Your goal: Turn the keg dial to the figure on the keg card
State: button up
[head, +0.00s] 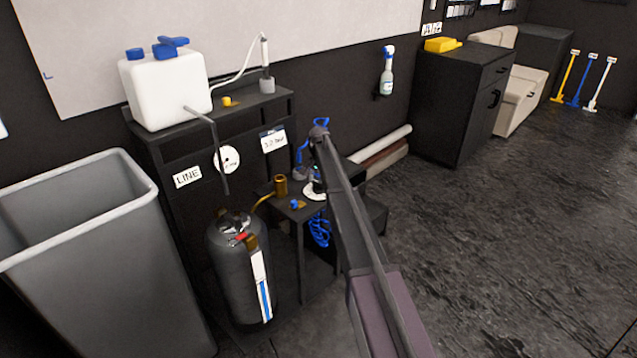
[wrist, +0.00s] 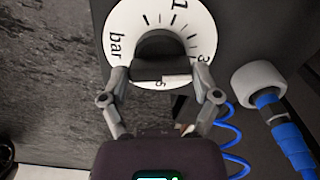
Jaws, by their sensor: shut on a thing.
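The keg dial (wrist: 118,30) fills the top of the wrist view. It is a white ring with black tick marks, "bar" and a large "1"; other figures are partly covered. My gripper (wrist: 161,76) is shut on the dial's dark knob (wrist: 160,68), one finger on each side. The knob hides part of the scale, and I cannot tell its exact setting. In the head view, the dial's white edge (head: 312,194) shows beside my arm, which hides the fingertips. A white card (head: 273,140) on the rack reads roughly "3.0 bar", though it is small.
A black keg (head: 238,275) stands left of the low bench, beside a grey bin (head: 110,250). A round gauge (head: 228,160) and a "LINE" card (head: 188,177) are on the rack. A blue coiled hose (wrist: 232,135) hangs close to my gripper. The floor at right is clear.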

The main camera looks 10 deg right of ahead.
jog(key=shift+s+m, duration=0.15)
jog(key=shift+m, duration=1.05)
jog(key=o, duration=1)
jog(key=shift+c, duration=0.2)
